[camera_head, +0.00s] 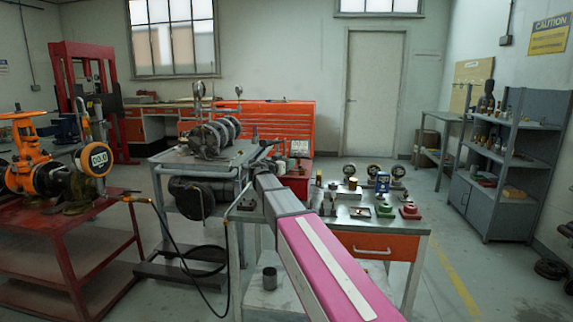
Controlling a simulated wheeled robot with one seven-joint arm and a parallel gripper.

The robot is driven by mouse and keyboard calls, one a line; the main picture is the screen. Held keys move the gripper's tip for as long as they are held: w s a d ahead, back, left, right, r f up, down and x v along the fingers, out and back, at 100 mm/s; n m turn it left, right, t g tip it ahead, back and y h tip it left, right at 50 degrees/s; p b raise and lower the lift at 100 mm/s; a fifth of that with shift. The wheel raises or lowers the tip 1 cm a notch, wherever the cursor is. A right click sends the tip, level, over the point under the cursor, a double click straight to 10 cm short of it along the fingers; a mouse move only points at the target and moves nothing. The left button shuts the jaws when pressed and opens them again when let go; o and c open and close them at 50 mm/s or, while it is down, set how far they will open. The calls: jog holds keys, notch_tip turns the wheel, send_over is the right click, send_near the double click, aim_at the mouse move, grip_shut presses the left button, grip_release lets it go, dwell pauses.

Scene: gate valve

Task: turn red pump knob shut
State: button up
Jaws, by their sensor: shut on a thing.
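The red pump (299,182) is a small red body with a white-faced gauge (299,148) above it, at the left end of the grey-topped bench. My arm reaches in from the bottom right, and my dark gripper (272,156) is at its far end, beside the left side of the pump. The gripper is small and partly covered by my own arm. It is shut on what appears to be the pump's knob. The knob itself is hidden, so how far it is turned cannot be seen.
The grey bench (345,214) holds gauges and small red and green fittings. A grey stand (170,158) with flanged valve parts is at left, with a black hose hanging. An orange gate valve (27,165) sits on a red table (60,230). Open floor lies right, before a shelf (510,190).

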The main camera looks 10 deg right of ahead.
jog(key=o, duration=0.9)
jog(key=v, duration=1)
jog(key=shift+s+a, duration=0.25)
jog(key=shift+a, duration=0.1)
